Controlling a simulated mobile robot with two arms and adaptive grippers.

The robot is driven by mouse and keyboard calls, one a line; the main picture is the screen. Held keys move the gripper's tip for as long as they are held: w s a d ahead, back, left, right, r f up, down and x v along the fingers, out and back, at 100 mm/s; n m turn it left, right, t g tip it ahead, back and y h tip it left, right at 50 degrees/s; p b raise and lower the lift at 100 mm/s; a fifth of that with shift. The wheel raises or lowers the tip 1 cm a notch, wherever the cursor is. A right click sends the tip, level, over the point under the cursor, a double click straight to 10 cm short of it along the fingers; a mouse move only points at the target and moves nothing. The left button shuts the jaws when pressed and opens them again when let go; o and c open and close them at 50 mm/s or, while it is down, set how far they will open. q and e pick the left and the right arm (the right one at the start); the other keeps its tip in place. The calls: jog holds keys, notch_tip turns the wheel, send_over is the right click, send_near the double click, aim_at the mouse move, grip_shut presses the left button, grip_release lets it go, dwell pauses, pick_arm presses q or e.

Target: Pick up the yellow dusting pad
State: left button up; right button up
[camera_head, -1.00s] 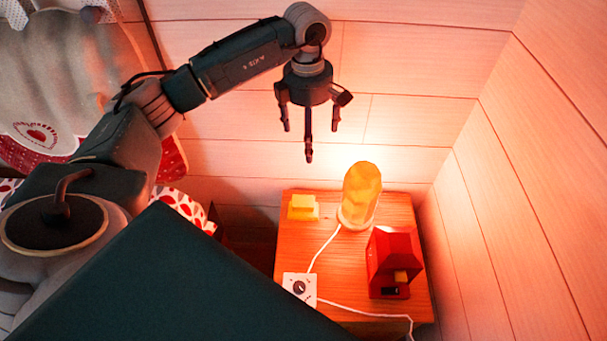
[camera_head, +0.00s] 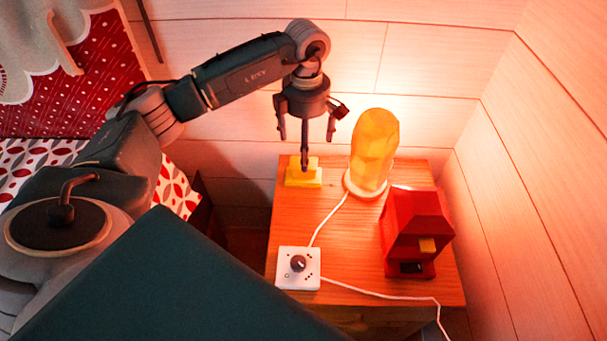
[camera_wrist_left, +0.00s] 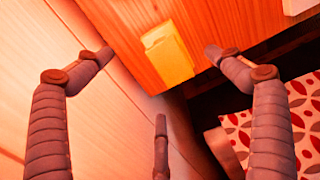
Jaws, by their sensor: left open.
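The yellow dusting pad (camera_head: 312,179) lies at the back left of the wooden nightstand, with a smaller raised block on top. My left gripper (camera_head: 305,148) comes in from the left and points down, its fingers spread and empty. In the head view one finger overlaps the pad; I cannot tell whether it touches. In the left wrist view the pad (camera_wrist_left: 168,56) lies near the table edge, between the two upper fingertips of the left gripper (camera_wrist_left: 156,55) in the picture. My right gripper is not in view.
The nightstand (camera_head: 350,238) also holds a glowing yellow lamp (camera_head: 375,150) close right of the pad, a red house-shaped box (camera_head: 414,230), and a white dial box (camera_head: 299,268) with a cable. Wooden walls (camera_head: 430,60) stand behind and right. A patterned bed (camera_head: 180,195) is left.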

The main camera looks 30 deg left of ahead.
aim_at(295, 178)
pick_arm(q)
jog(key=f, duration=0.5)
jog(key=f+b, duration=0.1)
jog(key=f, duration=0.2)
jog(key=shift+s+a, duration=0.15)
jog(key=shift+s, duration=0.1)
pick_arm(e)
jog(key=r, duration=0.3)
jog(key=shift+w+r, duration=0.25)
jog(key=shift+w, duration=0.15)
pick_arm(q)
jog(key=c, duration=1.4)
